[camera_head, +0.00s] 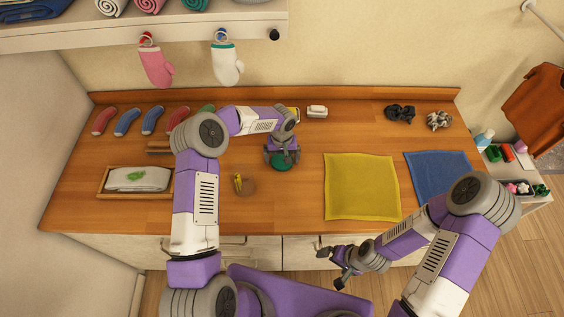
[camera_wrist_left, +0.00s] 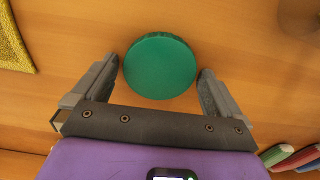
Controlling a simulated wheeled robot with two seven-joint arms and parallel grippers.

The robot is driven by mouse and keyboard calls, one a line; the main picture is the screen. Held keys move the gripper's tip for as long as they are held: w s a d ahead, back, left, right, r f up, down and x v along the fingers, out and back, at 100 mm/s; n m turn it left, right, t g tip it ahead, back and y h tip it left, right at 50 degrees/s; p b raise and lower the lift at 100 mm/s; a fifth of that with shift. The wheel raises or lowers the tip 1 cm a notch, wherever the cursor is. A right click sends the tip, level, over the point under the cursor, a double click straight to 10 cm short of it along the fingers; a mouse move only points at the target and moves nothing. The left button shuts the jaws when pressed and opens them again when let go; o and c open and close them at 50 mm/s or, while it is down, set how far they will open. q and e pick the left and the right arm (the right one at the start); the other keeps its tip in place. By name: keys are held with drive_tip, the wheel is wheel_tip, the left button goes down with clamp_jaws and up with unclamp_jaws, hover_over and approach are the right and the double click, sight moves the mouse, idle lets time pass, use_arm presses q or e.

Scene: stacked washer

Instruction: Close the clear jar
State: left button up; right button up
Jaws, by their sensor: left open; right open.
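The clear jar (camera_head: 243,184) stands on the wooden counter left of the middle, with something yellow in it; its mouth looks uncovered. A round green lid (camera_head: 281,165) lies on the counter to the right of the jar. My left gripper (camera_head: 282,158) is above the lid, partly hiding it. In the left wrist view the green lid (camera_wrist_left: 160,66) lies between the two open fingers of the left gripper (camera_wrist_left: 160,84), with small gaps at the sides. My right gripper (camera_head: 332,268) is open and empty, in front of the counter's edge.
A yellow cloth (camera_head: 361,187) and a blue cloth (camera_head: 437,176) lie to the right. A wooden tray (camera_head: 106,183) with a folded cloth stands at the left. Several socks lie along the back left. The counter between jar and yellow cloth is mostly free.

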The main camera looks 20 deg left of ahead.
sight(282, 160)
idle(0.3)
use_arm(q)
drive_tip(key=c, duration=0.8)
drive_tip(key=shift+r, duration=0.1)
drive_tip(key=shift+c, duration=0.2)
wheel_tip(282, 160, up, 10)
